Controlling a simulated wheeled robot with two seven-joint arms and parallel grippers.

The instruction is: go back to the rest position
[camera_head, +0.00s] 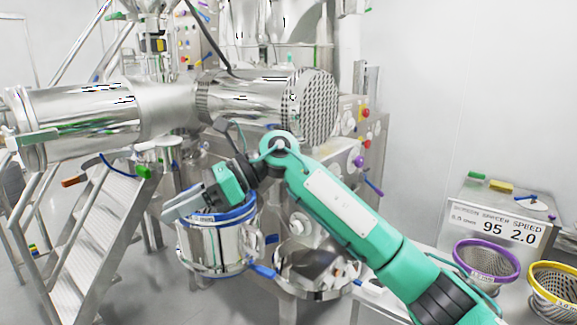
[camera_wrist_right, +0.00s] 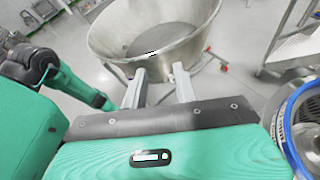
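My right arm reaches in from the lower right of the head view. Its gripper (camera_head: 181,209) is in front of the upper part of a steel vessel with a blue rim (camera_head: 215,250). In the right wrist view the two grey fingers of my right gripper (camera_wrist_right: 160,85) stand apart with nothing between them. Beyond them is a wide steel bowl (camera_wrist_right: 205,50), lower down and apart from the fingers. My left gripper does not show in either view.
A large steel machine with a perforated round end (camera_head: 312,105) fills the back. Metal steps (camera_head: 85,240) stand at the left.

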